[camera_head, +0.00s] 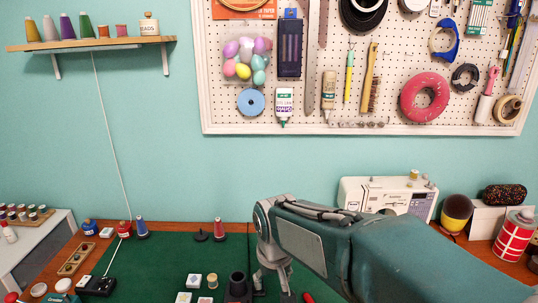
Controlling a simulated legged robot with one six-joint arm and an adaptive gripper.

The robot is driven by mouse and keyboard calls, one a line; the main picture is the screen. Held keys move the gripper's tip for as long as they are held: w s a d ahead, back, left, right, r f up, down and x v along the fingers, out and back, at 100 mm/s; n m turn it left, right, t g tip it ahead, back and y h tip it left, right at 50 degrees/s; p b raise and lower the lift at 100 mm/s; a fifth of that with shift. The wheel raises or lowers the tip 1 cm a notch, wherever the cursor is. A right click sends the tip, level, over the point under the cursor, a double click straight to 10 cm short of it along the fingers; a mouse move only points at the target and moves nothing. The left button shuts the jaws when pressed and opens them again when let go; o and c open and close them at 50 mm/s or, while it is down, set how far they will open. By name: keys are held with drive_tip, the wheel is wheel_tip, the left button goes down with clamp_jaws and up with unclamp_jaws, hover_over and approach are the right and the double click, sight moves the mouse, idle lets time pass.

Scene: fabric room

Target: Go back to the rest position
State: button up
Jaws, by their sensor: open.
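My arm reaches in from the lower right, over the green mat (185,265) on the wooden table. My gripper (272,284) hangs down from the arm's end near the bottom middle of the view. It is open, and I see nothing held in it. Its fingertips are small and partly cut off at the bottom edge. A dark cup-like object (238,283) stands just left of it, and a red object (308,297) shows to its right.
Cones (141,228) and bottles stand at the mat's back left. A sewing machine (385,194) stands behind my arm, and a red-and-white can (514,235) at right. A pegboard (300,60) hangs on the wall.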

drive_tip(key=s+d+r+m+t, duration=0.1)
drive_tip(key=s+d+r, duration=0.1)
drive_tip(key=s+d, duration=0.5)
drive_tip(key=s+d+r+m+t, duration=0.2)
drive_tip(key=s+d+r, duration=0.1)
drive_tip(key=s+d, duration=0.4)
drive_tip(key=s, duration=0.2)
drive_tip(key=shift+s+d+t, duration=0.3)
drive_tip(key=shift+d, duration=0.05)
drive_tip(key=shift+w+r, duration=0.1)
idle(1.3)
